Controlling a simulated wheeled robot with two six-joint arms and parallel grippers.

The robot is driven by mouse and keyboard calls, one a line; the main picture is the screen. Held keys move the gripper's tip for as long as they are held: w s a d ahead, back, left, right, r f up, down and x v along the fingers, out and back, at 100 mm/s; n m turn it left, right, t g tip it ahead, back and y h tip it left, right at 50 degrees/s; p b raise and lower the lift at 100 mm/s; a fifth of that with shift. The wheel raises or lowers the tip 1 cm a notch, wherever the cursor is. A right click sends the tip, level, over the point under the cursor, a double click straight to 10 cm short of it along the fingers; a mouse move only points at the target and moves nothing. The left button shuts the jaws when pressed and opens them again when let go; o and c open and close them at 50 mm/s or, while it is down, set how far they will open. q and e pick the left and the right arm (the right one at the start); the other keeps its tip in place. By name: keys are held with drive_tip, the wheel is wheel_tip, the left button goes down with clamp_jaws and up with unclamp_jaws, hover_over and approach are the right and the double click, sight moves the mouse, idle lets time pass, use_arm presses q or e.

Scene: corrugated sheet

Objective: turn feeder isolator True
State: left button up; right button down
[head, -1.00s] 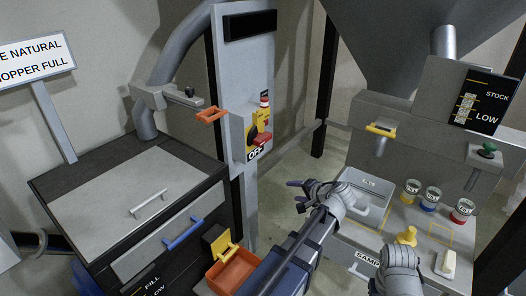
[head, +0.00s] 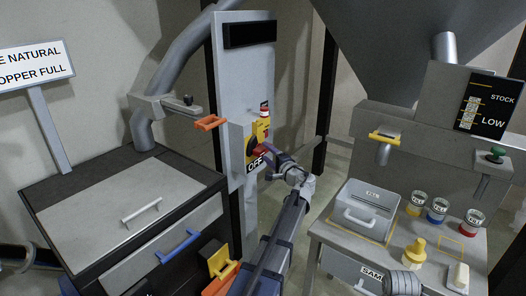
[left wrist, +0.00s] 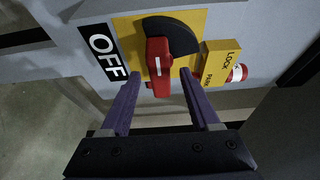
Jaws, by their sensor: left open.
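The feeder isolator is a red handle on a yellow plate (head: 263,128) with a black disc, on the side of a grey column. A black OFF label (head: 257,162) is beside it. In the left wrist view the red handle (left wrist: 158,66) stands upright in the picture over the black disc (left wrist: 172,30). My left gripper (head: 268,153) is at the isolator and open. It also shows in the left wrist view (left wrist: 160,79), one purple finger on each side of the handle. I see gaps between fingers and handle. My right gripper's fingers are not visible.
A yellow LOCK PIN block (left wrist: 219,64) with a red and white piece (left wrist: 238,72) is beside the handle. An orange bracket (head: 210,123) sticks out left of the column. A bench (head: 335,235) with a grey bin (head: 368,208) and several small pots is at right.

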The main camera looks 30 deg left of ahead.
sight(265, 151)
use_arm(q)
drive_tip(key=shift+x, duration=1.7)
drive_tip(key=shift+c, duration=0.4)
clamp_jaws()
